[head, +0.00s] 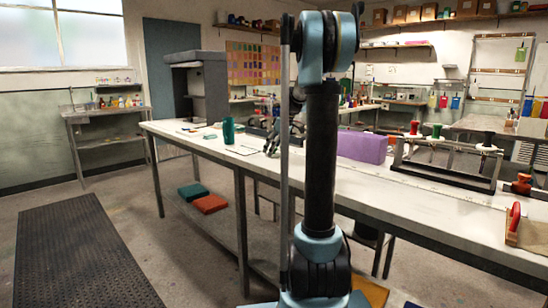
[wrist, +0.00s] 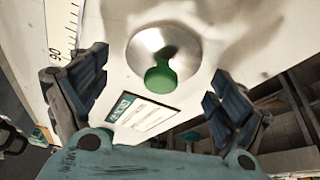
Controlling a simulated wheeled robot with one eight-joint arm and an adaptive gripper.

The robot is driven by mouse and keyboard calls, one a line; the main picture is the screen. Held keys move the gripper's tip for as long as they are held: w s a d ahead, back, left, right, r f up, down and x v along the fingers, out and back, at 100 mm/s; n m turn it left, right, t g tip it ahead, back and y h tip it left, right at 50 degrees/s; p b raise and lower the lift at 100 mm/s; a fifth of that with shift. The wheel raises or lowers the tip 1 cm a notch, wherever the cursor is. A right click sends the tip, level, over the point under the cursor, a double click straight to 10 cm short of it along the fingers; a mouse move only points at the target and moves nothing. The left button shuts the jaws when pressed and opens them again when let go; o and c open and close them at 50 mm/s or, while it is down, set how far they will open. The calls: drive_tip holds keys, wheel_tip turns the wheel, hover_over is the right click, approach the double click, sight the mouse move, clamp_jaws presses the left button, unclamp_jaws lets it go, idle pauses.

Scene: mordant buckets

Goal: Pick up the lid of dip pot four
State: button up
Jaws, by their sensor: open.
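In the wrist view a round, shiny metal lid (wrist: 143,44) with a green knob (wrist: 160,78) lies on the white bench top. My gripper (wrist: 158,75) is open, with one dark finger on each side of the lid and nothing between them. The fingers look apart from the lid. In the head view my gripper (head: 272,143) is over the long bench, partly behind my arm; the lid cannot be made out there. No pot number can be read on it.
A printed card (wrist: 145,112) lies beside the lid, and a scale marked 90 runs along the bench. In the head view a teal cup (head: 228,131) stands left of my gripper. A purple block (head: 362,147) and a rack (head: 445,173) with coloured knobs stand to the right.

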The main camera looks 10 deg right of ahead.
drive_tip(key=c, duration=1.2)
